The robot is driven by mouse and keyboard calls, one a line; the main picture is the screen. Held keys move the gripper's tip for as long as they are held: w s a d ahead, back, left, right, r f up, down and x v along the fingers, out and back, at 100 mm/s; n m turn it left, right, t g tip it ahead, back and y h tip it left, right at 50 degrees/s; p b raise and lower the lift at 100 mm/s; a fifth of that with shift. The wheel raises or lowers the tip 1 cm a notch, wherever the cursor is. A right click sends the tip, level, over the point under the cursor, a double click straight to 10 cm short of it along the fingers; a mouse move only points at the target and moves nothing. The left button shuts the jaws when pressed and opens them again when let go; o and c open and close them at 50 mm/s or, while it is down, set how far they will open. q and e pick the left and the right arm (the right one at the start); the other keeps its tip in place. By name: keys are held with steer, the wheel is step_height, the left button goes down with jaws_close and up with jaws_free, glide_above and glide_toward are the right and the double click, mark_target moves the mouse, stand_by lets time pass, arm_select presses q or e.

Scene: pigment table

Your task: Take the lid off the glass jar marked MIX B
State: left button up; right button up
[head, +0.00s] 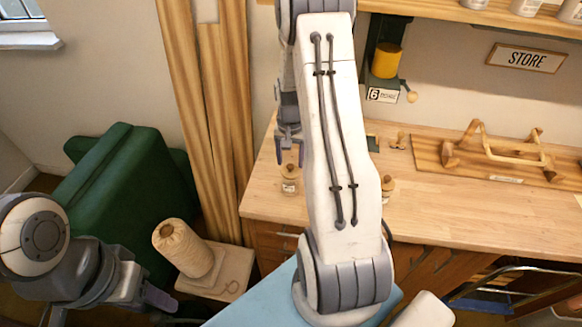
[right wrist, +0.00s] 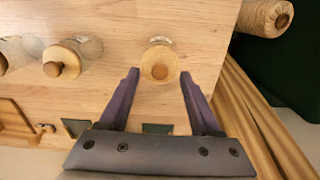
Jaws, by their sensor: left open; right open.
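A small glass jar with a round wooden lid and knob (head: 290,178) stands on the wooden bench near its left end. In the right wrist view this jar (right wrist: 160,64) lies between the fingertips of my right gripper (right wrist: 159,74). The gripper is open and above the jar, apart from the lid. In the head view my right gripper (head: 289,150) hangs over it. Another lidded jar (head: 388,188) is partly hidden behind my right arm; the wrist view shows a lidded jar (right wrist: 70,60) to the left. No MIX B marking is readable. My left gripper (head: 155,297) is open and empty, low at left.
A wooden rack (head: 490,158) lies on the bench at right. A yellow container (head: 386,62) sits on a wall bracket marked 6. A twine spool (head: 186,247) stands left of the bench, near wooden planks (head: 210,110).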

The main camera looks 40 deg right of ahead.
steer(key=shift+f, duration=0.9)
steer(key=shift+c, duration=0.2)
jaws_close()
